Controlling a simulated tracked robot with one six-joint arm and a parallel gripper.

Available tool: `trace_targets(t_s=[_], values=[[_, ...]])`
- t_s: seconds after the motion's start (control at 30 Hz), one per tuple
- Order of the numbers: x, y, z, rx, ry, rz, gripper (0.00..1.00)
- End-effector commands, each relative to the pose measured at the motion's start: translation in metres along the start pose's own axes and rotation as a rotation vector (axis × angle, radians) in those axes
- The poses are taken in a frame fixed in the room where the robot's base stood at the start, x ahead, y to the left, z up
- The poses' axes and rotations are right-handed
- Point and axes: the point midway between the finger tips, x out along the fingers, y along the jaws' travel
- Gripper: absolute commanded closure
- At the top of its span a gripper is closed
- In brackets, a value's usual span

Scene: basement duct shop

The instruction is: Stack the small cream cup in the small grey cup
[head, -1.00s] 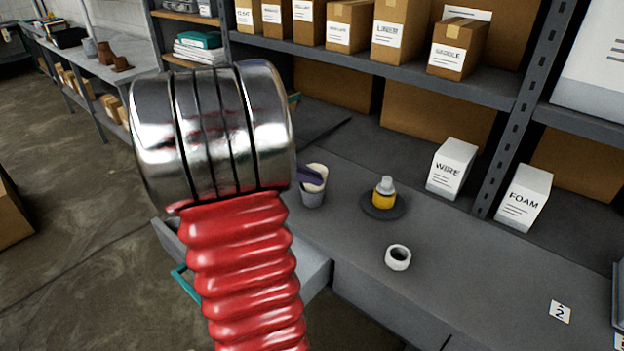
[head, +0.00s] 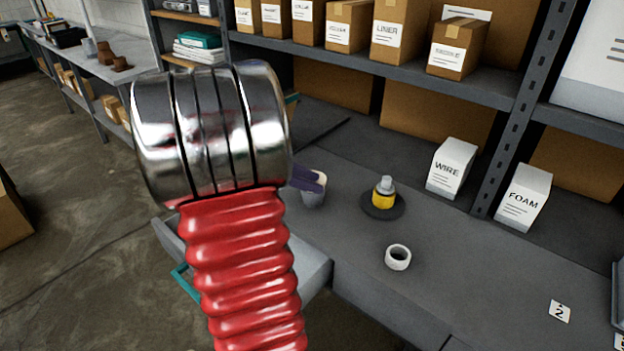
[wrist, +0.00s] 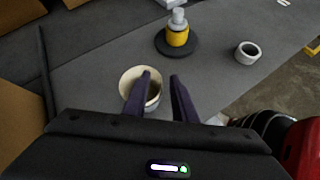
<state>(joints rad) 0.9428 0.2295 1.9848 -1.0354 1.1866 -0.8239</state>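The small cream cup (head: 319,178) sits inside the small grey cup (head: 312,201) on the grey bench, seen in the head view just right of my arm. In the wrist view, the cream cup (wrist: 132,78) shows as a round pale rim, with the grey cup mostly hidden below it. My gripper (wrist: 160,76) has its two dark purple fingers apart, one over the cup's opening and one outside its right rim. The fingers (head: 322,183) also show at the cups in the head view and partly cover them. How deep the cream cup sits is hard to tell.
A yellow bottle with a grey top (head: 384,190) stands on a dark round disc (head: 369,208) right of the cups. A white ring (head: 398,257) lies nearer the front. White WIRE (head: 452,168) and FOAM (head: 524,197) boxes stand further right.

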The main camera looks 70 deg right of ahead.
Motion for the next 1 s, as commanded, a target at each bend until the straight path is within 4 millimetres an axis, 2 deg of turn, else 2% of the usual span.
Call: trace_targets(t_s=[0.17, 0.7, 0.83, 1.0], values=[[-0.017, 0.001, 0.0, 0.0, 0.001, 0.002, 0.75], [-0.105, 0.001, 0.0, 0.001, 0.001, 0.003, 0.75], [-0.115, 0.0, 0.0, 0.0, 0.001, 0.001, 0.75], [-0.118, 0.0, 0.0, 0.0, 0.0, 0.0, 0.75]])
